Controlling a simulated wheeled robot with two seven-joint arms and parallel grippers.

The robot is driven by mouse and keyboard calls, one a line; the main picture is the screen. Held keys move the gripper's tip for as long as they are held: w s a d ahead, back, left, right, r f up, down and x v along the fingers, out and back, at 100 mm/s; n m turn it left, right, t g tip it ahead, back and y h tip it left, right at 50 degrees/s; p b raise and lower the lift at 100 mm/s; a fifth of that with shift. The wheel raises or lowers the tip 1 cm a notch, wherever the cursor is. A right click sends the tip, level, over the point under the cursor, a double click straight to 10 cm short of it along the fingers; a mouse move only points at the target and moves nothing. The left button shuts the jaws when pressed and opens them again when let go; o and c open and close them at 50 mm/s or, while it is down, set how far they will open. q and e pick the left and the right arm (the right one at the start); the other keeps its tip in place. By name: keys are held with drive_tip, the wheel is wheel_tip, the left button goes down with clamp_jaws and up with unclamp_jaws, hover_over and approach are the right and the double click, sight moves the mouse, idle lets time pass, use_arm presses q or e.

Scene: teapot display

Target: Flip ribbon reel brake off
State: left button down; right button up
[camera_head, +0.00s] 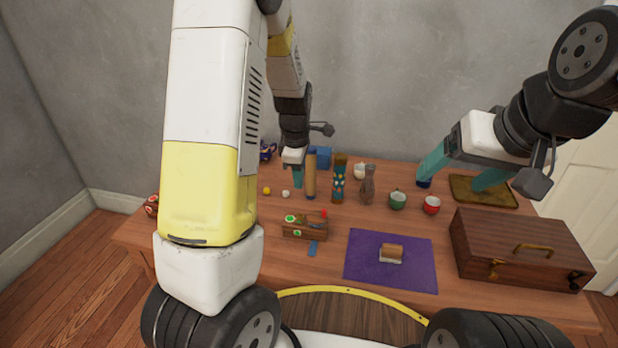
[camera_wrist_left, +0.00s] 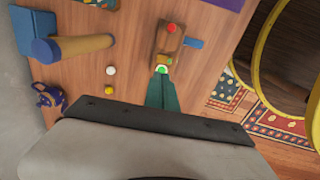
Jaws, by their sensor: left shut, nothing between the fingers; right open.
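A small wooden block-shaped device (camera_head: 303,231), likely the ribbon reel, stands on the table with a green-and-white round spot on its left and a red knob at its right. A blue strip (camera_head: 313,248) hangs out at its front. The device also shows in the left wrist view (camera_wrist_left: 168,40), with the red knob at the far end and the green spot near my fingers. My left gripper (camera_head: 297,183) is shut and empty, above the table behind the device; its teal fingertips show beside the green spot in the wrist view (camera_wrist_left: 162,78). My right gripper (camera_head: 452,184) is open and empty at the right. The brake's position is too small to tell.
A purple mat (camera_head: 361,276) with a small wooden block lies right of the device. A brown case (camera_head: 520,245) stands at the right. Bottles, a wooden cylinder (camera_head: 311,176), green and red cups (camera_head: 397,201), and small balls stand behind.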

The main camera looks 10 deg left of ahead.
sight(301, 216)
use_arm(q)
drive_tip(key=f, duration=0.4)
drive_tip(key=w+f, duration=0.1)
drive_tip(key=f, duration=0.7)
drive_tip(key=shift+w+f, duration=0.25)
drive_tip(key=shift+f, duration=0.05)
drive_tip(key=shift+f, duration=0.15)
drive_tip(key=shift+s, duration=0.2)
drive_tip(key=shift+s, duration=0.65)
